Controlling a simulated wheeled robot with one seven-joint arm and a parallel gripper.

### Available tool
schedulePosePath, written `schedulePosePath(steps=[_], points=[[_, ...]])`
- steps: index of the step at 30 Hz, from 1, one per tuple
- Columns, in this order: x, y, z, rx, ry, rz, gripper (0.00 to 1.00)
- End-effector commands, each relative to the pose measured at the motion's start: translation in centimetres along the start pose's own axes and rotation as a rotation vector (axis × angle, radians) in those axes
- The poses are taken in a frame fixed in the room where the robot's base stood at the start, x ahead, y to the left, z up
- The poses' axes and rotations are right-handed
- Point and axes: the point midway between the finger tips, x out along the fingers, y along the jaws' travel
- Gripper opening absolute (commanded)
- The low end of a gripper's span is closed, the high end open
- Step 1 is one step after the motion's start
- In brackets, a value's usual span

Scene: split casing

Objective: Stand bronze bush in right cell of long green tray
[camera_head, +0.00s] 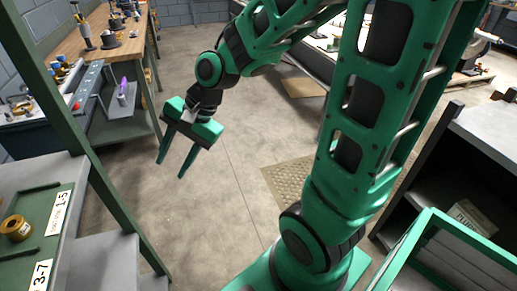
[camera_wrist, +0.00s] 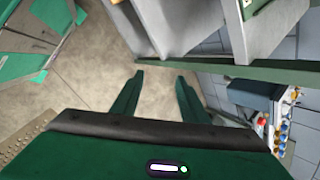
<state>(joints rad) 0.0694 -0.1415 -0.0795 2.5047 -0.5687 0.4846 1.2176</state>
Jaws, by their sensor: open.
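A bronze ring-shaped piece (camera_head: 16,228), which looks like the bush, sits at the left edge of the head view. It lies on a dark green tray or panel (camera_head: 63,188) with raised strips and white labels "1-5" and "3-7". The panel is cut off by the frame, so I cannot tell its cells or full length. My gripper (camera_head: 170,169) is open and empty, hanging over the floor to the right of the panel, well apart from the bush. In the wrist view my gripper (camera_wrist: 160,75) has nothing between its fingers.
A green shelf post (camera_head: 90,170) stands between my gripper and the panel. A workbench (camera_head: 75,45) and a grey shelf with a purple item (camera_head: 123,87) are at back left. A green-rimmed bin (camera_head: 418,228) is at front right. The middle floor is clear.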

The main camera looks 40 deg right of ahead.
Motion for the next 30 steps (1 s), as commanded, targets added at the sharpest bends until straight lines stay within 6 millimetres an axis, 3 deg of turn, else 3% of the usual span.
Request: schedulePosePath(steps=[3,7,12,15,21,30], points=[[-3.7,4.8,-4.3,-0.149,0.133,0.111,0.4],[-8.1,10.8,-7.3,-0.279,0.207,0.26,0.4],[-13.2,18.1,-8.3,-0.387,0.208,0.422,0.4],[-15.1,21.1,-7.9,-0.422,0.181,0.479,0.4],[-16.6,23.6,-7.2,-0.452,0.146,0.52,0.4],[-16.6,23.7,-7.1,-0.455,0.143,0.523,0.4]])
